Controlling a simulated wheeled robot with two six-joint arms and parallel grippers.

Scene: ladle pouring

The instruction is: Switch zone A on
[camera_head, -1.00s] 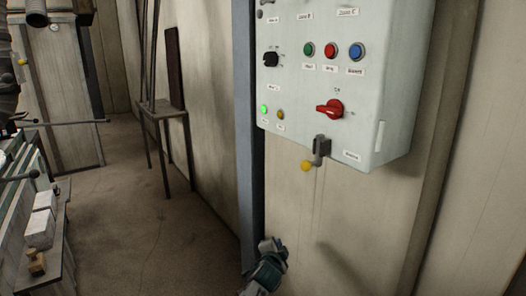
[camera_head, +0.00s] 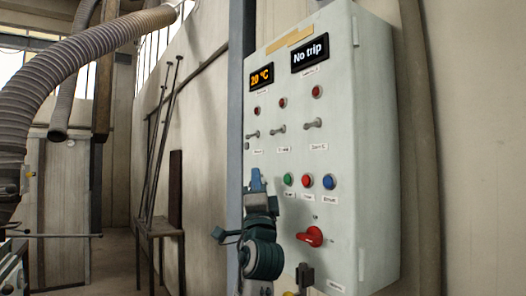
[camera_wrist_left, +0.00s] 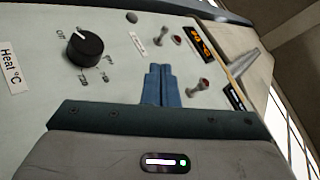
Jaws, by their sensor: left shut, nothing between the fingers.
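The pale control box (camera_head: 355,150) has a row of grey toggle switches, each under a dark red lamp. The leftmost toggle (camera_head: 252,134) appears to be zone A's; its label is too small to read surely. Its lamp (camera_head: 257,111) looks unlit. My left gripper (camera_head: 256,180) points up in front of the box, below this toggle and left of the green button. In the left wrist view its blue fingers (camera_wrist_left: 160,85) are together and empty. The upper toggle (camera_wrist_left: 158,37) and another toggle (camera_wrist_left: 195,89) stand apart from them. My right gripper is not in view.
Displays read "20 °C" (camera_head: 261,76) and "No trip" (camera_head: 310,54). Green (camera_head: 289,179), red (camera_head: 307,181) and blue (camera_head: 329,181) buttons and a red rotary switch (camera_head: 310,237) sit lower. A black knob (camera_wrist_left: 84,47) is near the fingers.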

